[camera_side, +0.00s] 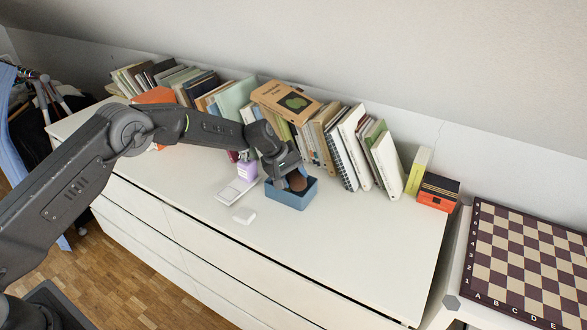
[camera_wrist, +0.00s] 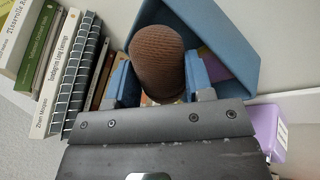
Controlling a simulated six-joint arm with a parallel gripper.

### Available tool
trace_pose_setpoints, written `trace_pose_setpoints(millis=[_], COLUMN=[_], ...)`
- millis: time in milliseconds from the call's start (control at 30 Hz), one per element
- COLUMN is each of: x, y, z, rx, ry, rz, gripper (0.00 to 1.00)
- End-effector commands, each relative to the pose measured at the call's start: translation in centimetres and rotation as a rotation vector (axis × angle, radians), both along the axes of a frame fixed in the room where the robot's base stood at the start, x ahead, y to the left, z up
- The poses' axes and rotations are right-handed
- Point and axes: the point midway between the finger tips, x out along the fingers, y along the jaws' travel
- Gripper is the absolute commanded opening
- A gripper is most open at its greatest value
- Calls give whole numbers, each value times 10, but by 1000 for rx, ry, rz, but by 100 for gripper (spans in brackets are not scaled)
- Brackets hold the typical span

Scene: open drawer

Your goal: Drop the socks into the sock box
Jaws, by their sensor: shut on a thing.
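My gripper (camera_side: 290,178) is shut on a brown rolled sock bundle (camera_side: 298,183), which also shows between the fingers in the wrist view (camera_wrist: 157,60). The blue open box (camera_side: 291,200) stands on the white dresser top in front of the books. The sock bundle is at the box's opening; I cannot tell whether it touches the inside. In the wrist view the box's blue wall (camera_wrist: 225,35) surrounds the far side of the bundle. Something purple and yellowish shows partly inside the box, mostly hidden by the bundle and a finger.
A row of books (camera_side: 350,145) leans behind the box. A purple bottle (camera_side: 247,170), a pale flat object (camera_side: 235,191) and a small white block (camera_side: 244,215) are left of the box. The dresser top (camera_side: 350,250) is clear at front right. A chessboard (camera_side: 530,260) lies right.

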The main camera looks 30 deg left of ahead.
Motion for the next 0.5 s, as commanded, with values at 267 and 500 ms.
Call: trace_pose_setpoints(millis=[267,500], x=[0,0], y=[0,0], z=[-3,-3], rx=[0,0], ry=[-2,-2], rz=[0,0], gripper=[24,63])
